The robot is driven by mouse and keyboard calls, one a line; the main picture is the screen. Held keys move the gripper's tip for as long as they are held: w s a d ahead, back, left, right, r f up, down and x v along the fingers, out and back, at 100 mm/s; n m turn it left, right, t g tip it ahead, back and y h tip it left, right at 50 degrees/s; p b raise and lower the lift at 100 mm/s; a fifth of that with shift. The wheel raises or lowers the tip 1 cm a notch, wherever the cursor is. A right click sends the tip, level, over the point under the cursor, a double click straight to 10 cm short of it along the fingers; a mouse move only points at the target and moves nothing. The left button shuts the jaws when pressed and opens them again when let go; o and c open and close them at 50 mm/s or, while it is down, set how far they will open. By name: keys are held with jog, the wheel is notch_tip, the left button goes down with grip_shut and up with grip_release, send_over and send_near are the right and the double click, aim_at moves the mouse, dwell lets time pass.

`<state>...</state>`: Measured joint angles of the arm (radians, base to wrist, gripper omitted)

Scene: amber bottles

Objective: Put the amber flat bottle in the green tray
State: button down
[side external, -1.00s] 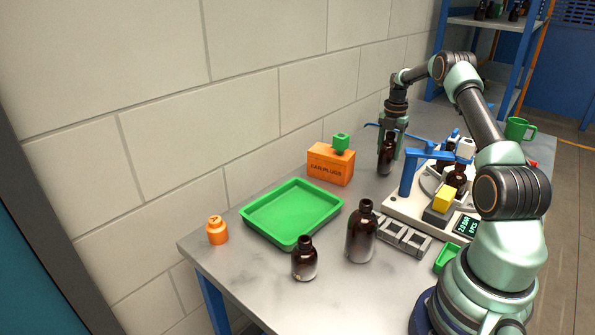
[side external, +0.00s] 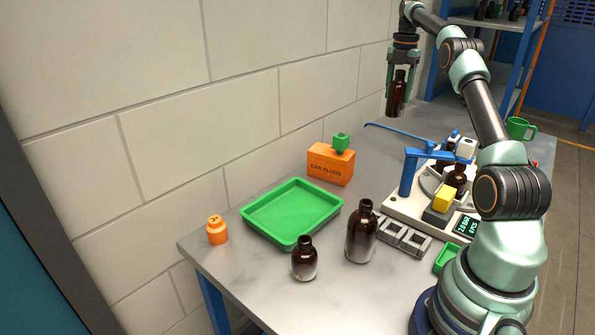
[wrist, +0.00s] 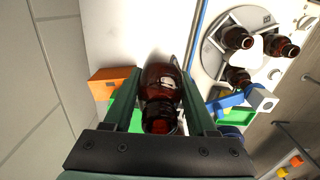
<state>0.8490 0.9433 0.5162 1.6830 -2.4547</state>
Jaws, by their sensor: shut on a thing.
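My gripper (side external: 402,78) is shut on an amber bottle (side external: 397,97) and holds it upright in the air, well above the table at the back. In the wrist view the same amber bottle (wrist: 160,92) sits between the two fingers, its mouth facing the camera. Whether it is flat-sided is hard to tell. The green tray (side external: 255,228) lies empty on the table, left of and nearer the camera than my gripper. Part of the green tray's area is hidden behind the fingers in the wrist view.
Two amber bottles, a small one (side external: 304,262) and a larger one (side external: 361,236), stand right of the tray. A machine with a blue arm (side external: 410,172) stands right.

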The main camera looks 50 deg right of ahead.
jog(key=w+a+r, duration=0.2)
jog(key=w+a, duration=0.3)
jog(key=a, duration=0.3)
send_over(293, 213)
jog(key=f, duration=0.1)
notch_tip(293, 213, down, 20)
jog(key=shift+r, duration=0.25)
jog(key=shift+c, duration=1)
grip_release()
jog(key=shift+f, duration=0.15)
